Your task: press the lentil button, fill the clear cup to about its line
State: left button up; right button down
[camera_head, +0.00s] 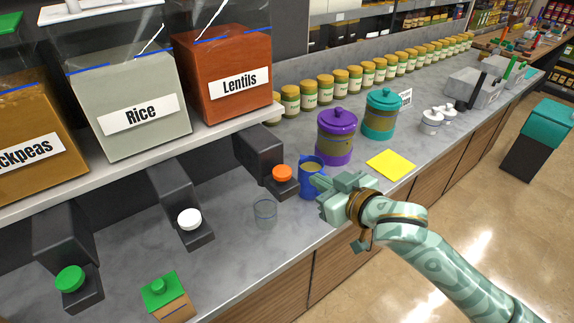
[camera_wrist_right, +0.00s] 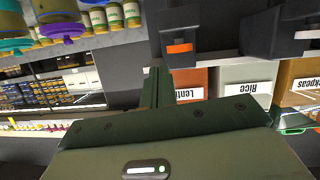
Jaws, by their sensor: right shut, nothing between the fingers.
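The lentil button (camera_head: 283,173) is an orange cap on the black dispenser (camera_head: 258,148) below the Lentils bin (camera_head: 228,82). It also shows in the upside-down right wrist view (camera_wrist_right: 180,48). The clear cup (camera_head: 265,212) stands upright on the counter, in front and left of the button; it looks empty, and its line is too small to make out. My left gripper is not in view.
The rice dispenser's white button (camera_head: 189,219) and a green button (camera_head: 70,278) are to the left. A green-topped box (camera_head: 166,296) sits near the front edge. Purple (camera_head: 337,135) and teal (camera_head: 381,115) canisters and a yellow sheet (camera_head: 391,165) lie to the right.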

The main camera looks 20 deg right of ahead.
jog(key=s+a+r+y, duration=0.1)
jog(key=s+a+r, duration=0.1)
jog(key=r, duration=0.4)
jog(key=shift+s+a, duration=0.2)
jog(key=shift+s, duration=0.65)
jog(key=shift+w, duration=0.1)
send_over(282, 173)
jog(key=s, duration=0.3)
notch_tip(282, 173, down, 2)
jog(key=f+b, duration=0.1)
jog(key=w+f, duration=0.1)
jog(key=shift+d+f+b, duration=0.2)
jog(key=shift+f+b, duration=0.15)
jog(key=shift+b, duration=0.05)
jog(key=shift+s+f, duration=0.15)
jog(key=shift+f, duration=0.65)
